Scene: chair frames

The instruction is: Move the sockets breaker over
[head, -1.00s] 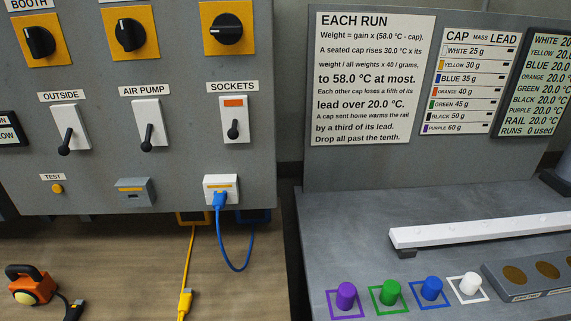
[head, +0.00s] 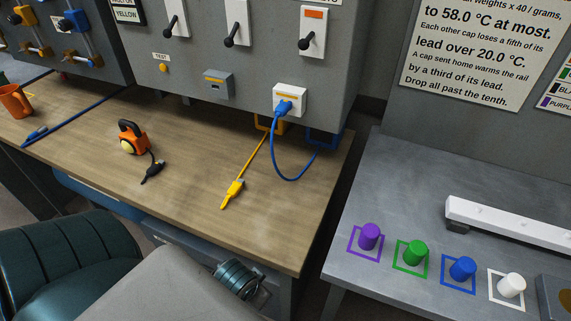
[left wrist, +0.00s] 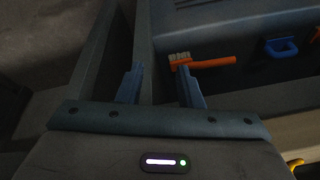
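The sockets breaker (head: 313,28) is a white switch plate with an orange flag at its top and a black lever slanting down to the left. It is at the top of the head view, at the right end of a row of similar breakers; its label is out of frame now. A blue plug sits in the white socket (head: 291,98) below it. My left gripper (left wrist: 160,85) is open and empty in the left wrist view, with a clear gap between its fingers. Its fingertips do not show in the head view, and it is away from the breaker. My right gripper is not in view.
The wooden bench (head: 190,185) holds an orange-and-black device (head: 132,138) and a yellow cable plug (head: 232,194). An orange mug (head: 14,102) is at far left. Coloured caps stand on the grey bench at right. An orange-handled brush (left wrist: 205,63) lies beyond my left fingers.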

